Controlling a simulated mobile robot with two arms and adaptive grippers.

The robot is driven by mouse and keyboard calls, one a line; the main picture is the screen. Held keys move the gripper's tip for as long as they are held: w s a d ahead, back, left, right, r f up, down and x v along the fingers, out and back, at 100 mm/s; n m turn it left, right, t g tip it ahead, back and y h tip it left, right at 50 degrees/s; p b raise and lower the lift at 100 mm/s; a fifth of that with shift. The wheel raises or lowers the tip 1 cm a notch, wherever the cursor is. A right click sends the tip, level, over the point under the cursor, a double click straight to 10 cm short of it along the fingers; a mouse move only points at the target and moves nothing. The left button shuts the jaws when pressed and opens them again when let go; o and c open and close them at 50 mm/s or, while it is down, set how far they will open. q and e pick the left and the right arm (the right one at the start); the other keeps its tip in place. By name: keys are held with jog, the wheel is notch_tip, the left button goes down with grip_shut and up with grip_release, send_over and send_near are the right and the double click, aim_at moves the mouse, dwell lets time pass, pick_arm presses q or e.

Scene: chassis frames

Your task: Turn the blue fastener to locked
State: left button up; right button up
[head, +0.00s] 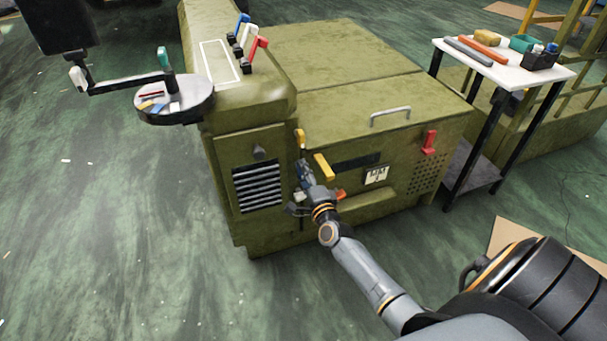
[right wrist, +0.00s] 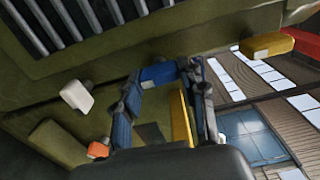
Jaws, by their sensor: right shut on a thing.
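The blue fastener (right wrist: 158,74) shows in the right wrist view, on the olive face of the machine, between my right fingertips. My right gripper (head: 303,173) reaches the front of the olive machine (head: 400,105), just right of the louvred vent (head: 258,187). It is shut on the blue fastener, which it hides in the head view. I cannot read the fastener's lock position. My left gripper is not in view.
Near the gripper are yellow handles (head: 324,167) and an orange piece (head: 341,195); a red latch (head: 430,142) is farther right. A white-topped cart (head: 555,73) with tools stands at right. A round tray (head: 180,112) juts out at left. The left floor is clear.

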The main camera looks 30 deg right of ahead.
jog(key=shift+f, duration=0.1)
jog(key=o, duration=0.9)
jog(key=shift+c, duration=0.2)
jog(key=shift+s, duration=0.15)
jog(key=v, duration=1.1)
jog(key=shift+s+a, duration=0.2)
jog(key=shift+s, duration=0.2)
